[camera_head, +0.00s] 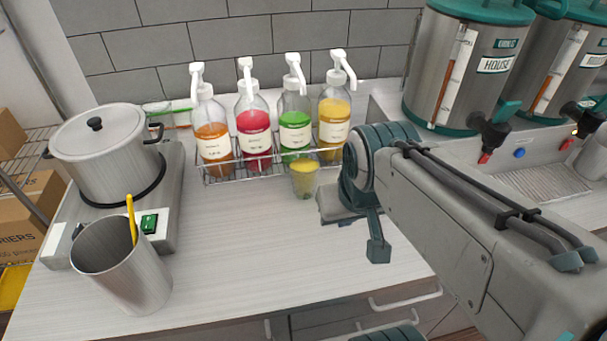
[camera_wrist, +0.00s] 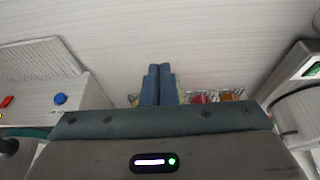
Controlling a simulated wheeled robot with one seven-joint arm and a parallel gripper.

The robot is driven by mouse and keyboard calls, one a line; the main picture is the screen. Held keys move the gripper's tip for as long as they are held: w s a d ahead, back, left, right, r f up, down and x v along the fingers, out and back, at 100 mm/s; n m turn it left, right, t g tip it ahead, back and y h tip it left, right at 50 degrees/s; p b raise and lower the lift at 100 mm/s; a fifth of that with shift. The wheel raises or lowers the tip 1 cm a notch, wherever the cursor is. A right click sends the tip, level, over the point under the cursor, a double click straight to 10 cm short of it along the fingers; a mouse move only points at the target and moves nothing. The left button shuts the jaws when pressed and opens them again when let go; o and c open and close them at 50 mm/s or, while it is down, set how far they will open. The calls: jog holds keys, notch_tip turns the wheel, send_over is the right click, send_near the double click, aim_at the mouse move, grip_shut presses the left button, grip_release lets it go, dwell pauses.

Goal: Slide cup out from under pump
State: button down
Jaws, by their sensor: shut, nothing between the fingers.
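A small clear cup (camera_head: 304,180) with a yellow layer near its top stands upright on the counter, in front of the rack and the green pump bottle (camera_head: 295,122). The white pump head (camera_head: 294,66) is above and behind the cup. My gripper (camera_head: 378,250) is to the right of the cup and nearer the front, apart from it, pointing down over the counter. In the wrist view its two blue fingers (camera_wrist: 158,82) are together with nothing between them. The cup cannot be made out in the wrist view.
A wire rack (camera_head: 240,168) holds orange, red, green and yellow pump bottles. A pot (camera_head: 105,150) on a cooker and a metal tumbler (camera_head: 125,265) stand left. Drink dispensers (camera_head: 455,75) stand right. The counter (camera_head: 240,245) in front of the cup is clear.

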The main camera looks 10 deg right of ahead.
dwell(0.4)
jog(key=c, duration=1.6)
grip_release()
jog(key=shift+w, duration=0.1)
jog(key=m+g+b, duration=0.2)
jog(key=m+g, duration=0.1)
jog(key=m, duration=1)
send_over(314, 175)
jog(key=shift+s+d+f, duration=0.1)
jog(key=shift+s+f, duration=0.1)
jog(key=shift+f, duration=0.45)
jog(key=shift+s+f, duration=0.15)
jog(key=shift+f, duration=0.5)
jog(key=shift+f, duration=0.1)
jog(key=f, duration=0.5)
jog(key=f+p, duration=0.1)
jog(key=f, duration=0.1)
jog(key=shift+w+f, duration=0.15)
jog(key=shift+w, duration=0.2)
